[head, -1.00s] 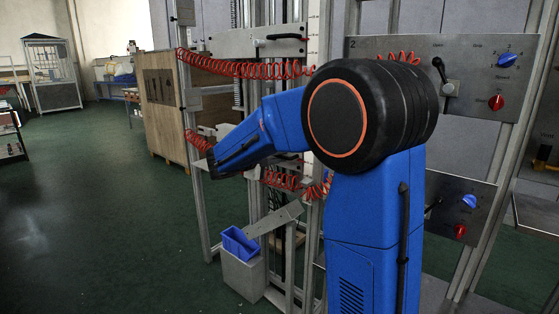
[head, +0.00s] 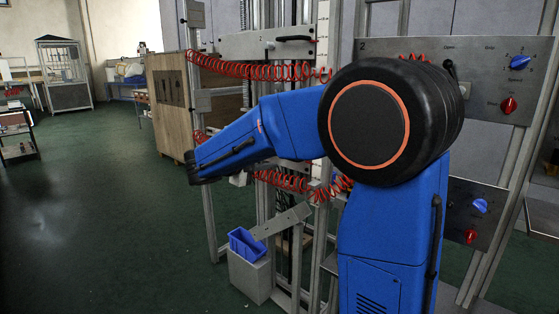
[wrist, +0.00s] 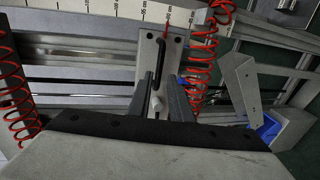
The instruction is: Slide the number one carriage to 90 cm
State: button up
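In the wrist view a light metal plate (wrist: 176,52) carries an upright black bar handle (wrist: 160,62) and appears to be a carriage; no number is readable on it. My gripper (wrist: 158,82) has its two dark fingers apart, one on each side of the handle's lower end and a pale round knob (wrist: 157,103). I cannot tell whether either finger touches. A white scale strip (wrist: 110,10) with cm marks runs behind the plate's top, and a red line shows near the plate. In the head view my gripper is hidden beyond my blue arm.
Red coiled hoses (wrist: 200,65) hang beside the plate. In the head view an upper plate with a black handle (head: 293,39) sits above my arm. A panel marked 2 (head: 400,47) with knobs stands right. A blue bin (head: 246,243) is below.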

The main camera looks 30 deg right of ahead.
jog(key=v, duration=0.8)
jog(key=shift+a, duration=0.15)
jog(key=s+d+f+g+y, duration=0.1)
jog(key=s+d+f+y, duration=0.15)
jog(key=s, duration=0.35)
jog(key=s+d+f+m+g+y, duration=0.1)
jog(key=s+f+y, duration=0.1)
jog(key=s+f, duration=0.3)
jog(key=s+d+f+g+y, duration=0.1)
jog(key=s+d+f+y, duration=0.1)
jog(key=s, duration=0.5)
jog(key=s+a+f+m+t+y, duration=0.1)
jog(key=s+a+f+y, duration=0.3)
jog(key=s, duration=0.4)
jog(key=s+a+f+m+t+y, duration=0.1)
jog(key=s+a+f+m+y, duration=0.1)
jog(key=s+a+f+y, duration=0.2)
jog(key=s+f, duration=0.1)
jog(key=s, duration=0.2)
jog(key=shift+s, duration=0.4)
